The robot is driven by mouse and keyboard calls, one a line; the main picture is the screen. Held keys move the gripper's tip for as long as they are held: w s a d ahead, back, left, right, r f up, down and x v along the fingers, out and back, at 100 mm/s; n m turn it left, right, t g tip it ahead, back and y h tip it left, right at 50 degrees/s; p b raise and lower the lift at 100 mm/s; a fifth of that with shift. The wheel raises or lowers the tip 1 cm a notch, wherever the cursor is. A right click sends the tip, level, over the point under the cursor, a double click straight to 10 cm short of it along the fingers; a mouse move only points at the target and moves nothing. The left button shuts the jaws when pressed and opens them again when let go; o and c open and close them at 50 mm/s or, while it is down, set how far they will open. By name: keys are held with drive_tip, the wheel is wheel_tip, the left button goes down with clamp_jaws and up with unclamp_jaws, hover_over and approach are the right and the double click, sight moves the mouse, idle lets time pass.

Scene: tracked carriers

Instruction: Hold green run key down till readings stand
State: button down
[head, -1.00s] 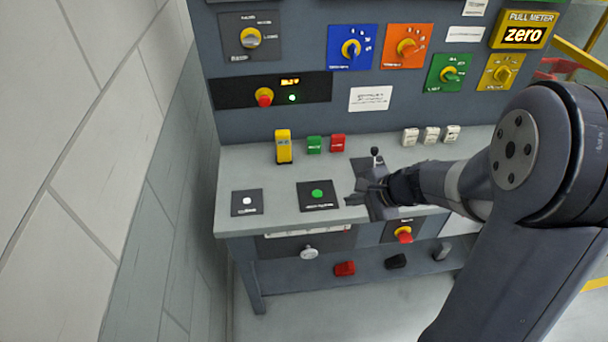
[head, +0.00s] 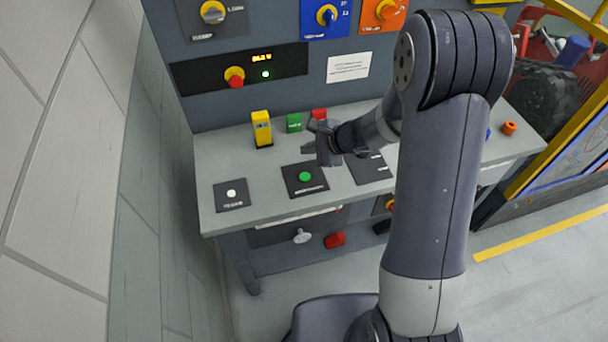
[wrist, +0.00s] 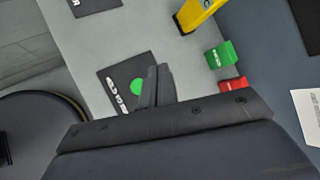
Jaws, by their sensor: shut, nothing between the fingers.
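The green run key (head: 305,177) is a round button on a black plate (head: 315,187) on the grey bench top. It also shows in the wrist view (wrist: 137,87), just left of my fingertips. My gripper (head: 316,143) is shut and empty. It hangs above the bench, behind and slightly right of the green key in the head view, apart from it as far as I can tell. The lit readout (head: 262,57) on the black panel shows small amber digits, too small to read surely.
A white button (head: 232,194) sits left of the green key. A yellow block (head: 262,129), a green block (head: 294,122) and a red block (head: 319,114) stand behind. Light wall (head: 60,120) borders the left.

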drive_tip(key=b, duration=0.5)
hover_over(301, 174)
drive_tip(key=s+d, duration=0.1)
drive_tip(key=d, duration=0.1)
wheel_tip(301, 174, down, 8)
drive_tip(key=shift+s+d+r, duration=0.1)
drive_tip(key=shift+r, duration=0.1)
drive_tip(key=shift+f+b, duration=0.6)
drive_tip(key=shift+b, duration=0.25)
idle(0.7)
drive_tip(key=shift+f+b, duration=0.4)
drive_tip(key=shift+b, duration=0.3)
drive_tip(key=shift+s+f+b, duration=0.1)
drive_tip(key=shift+f+b, duration=0.35)
drive_tip(key=shift+b, duration=0.15)
idle(3.7)
